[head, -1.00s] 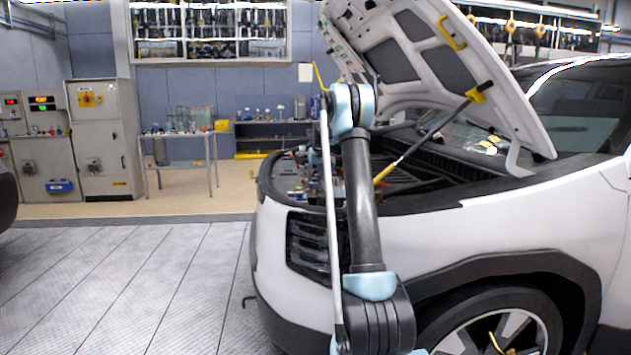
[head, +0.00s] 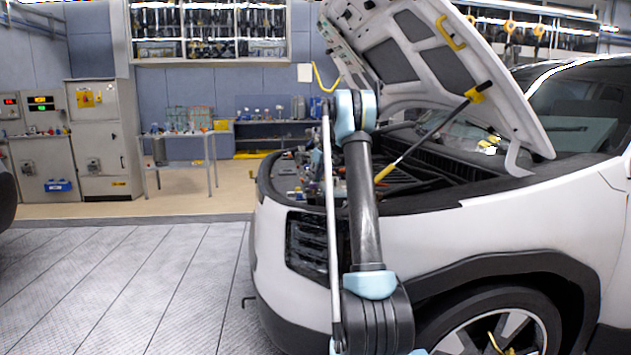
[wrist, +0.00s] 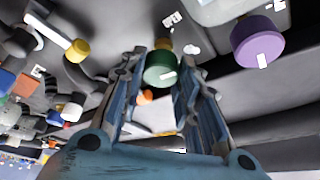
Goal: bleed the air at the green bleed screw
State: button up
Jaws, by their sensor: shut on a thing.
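The green bleed screw (wrist: 160,70) shows in the wrist view as a green round knob with a white mark, on a brassy stem. My gripper (wrist: 158,78) is shut on it, with one blue-grey finger on each side of the knob. In the head view my arm reaches over the front of the white car (head: 430,225), into the engine bay under the raised hood (head: 430,65). The gripper and the screw are hidden there.
In the wrist view a purple cap (wrist: 257,41) is to the right of the screw, and a yellow cap (wrist: 77,50) is to the left. An orange part (wrist: 145,96) shows between the fingers. A hood strut (head: 430,135) stands near my arm.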

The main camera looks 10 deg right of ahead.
jog(key=shift+d, duration=0.1)
jog(key=o, duration=1.1)
jog(key=v, duration=1.1)
jog(key=shift+r, duration=0.4)
